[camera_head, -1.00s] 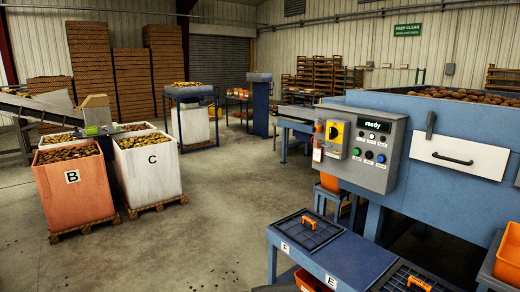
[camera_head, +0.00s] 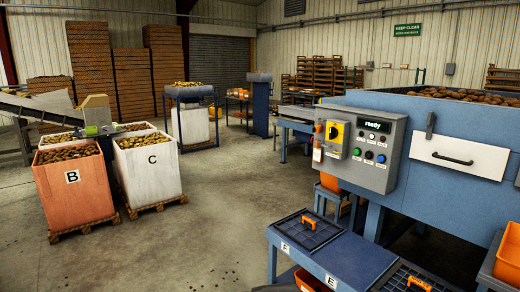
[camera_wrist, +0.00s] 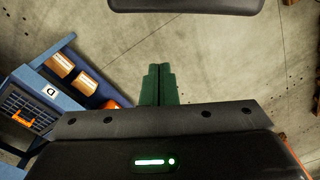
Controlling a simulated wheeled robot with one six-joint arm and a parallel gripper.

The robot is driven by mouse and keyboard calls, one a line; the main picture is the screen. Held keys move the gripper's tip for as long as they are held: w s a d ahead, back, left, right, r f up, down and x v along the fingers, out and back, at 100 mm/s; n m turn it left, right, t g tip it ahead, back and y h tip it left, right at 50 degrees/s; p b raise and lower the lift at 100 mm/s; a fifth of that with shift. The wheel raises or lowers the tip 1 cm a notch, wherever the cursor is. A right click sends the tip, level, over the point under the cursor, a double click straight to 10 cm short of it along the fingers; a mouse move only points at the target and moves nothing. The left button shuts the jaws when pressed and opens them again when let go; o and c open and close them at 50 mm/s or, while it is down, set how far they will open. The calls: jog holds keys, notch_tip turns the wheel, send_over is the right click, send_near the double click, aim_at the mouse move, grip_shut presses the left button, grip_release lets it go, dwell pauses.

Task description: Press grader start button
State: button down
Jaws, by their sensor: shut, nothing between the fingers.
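The grader (camera_head: 455,128) is a large blue machine at the right in the head view, with potatoes along its top. Its grey control panel (camera_head: 349,173) faces me. The panel has a lit display (camera_head: 375,125) reading "ready", a yellow switch plate with a black knob (camera_head: 334,132), a green button (camera_head: 381,158), a blue button (camera_head: 369,155) and several other small controls. The button labels are too small to read. My gripper (camera_wrist: 160,70) shows only in the wrist view. Its green fingers are together and empty, above bare concrete floor, away from the panel.
A blue bench (camera_head: 345,262) with lidded openings stands in front of the grader. An orange bin (camera_head: 512,262) is at the right edge. Potato boxes B (camera_head: 75,195) and C (camera_head: 150,172) stand at the left. The concrete floor (camera_head: 215,225) between is clear.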

jog(key=w+a+r+m+t+y+b, duration=0.15)
jog(key=w+a+t, duration=0.4)
jog(key=w, duration=0.55)
jog(key=w+a+r+t+y+b, duration=0.15)
jog(key=w+a+t+b, duration=0.35)
jog(key=w, duration=0.7)
jog(key=a+r+y, duration=0.3)
jog(key=a+y, duration=0.1)
jog(key=a, duration=0.3)
jog(key=w+a+r+y, duration=0.1)
jog(key=a+r+y, duration=0.1)
jog(key=a+y, duration=0.3)
jog(key=a+r+y+b, duration=0.1)
jog(key=a+r+y, duration=0.2)
jog(key=a, duration=0.8)
jog(key=shift+w+r+y, duration=0.35)
jog(key=shift+w+y, duration=0.05)
jog(key=shift+y, duration=0.7)
jog(key=shift+d, duration=0.2)
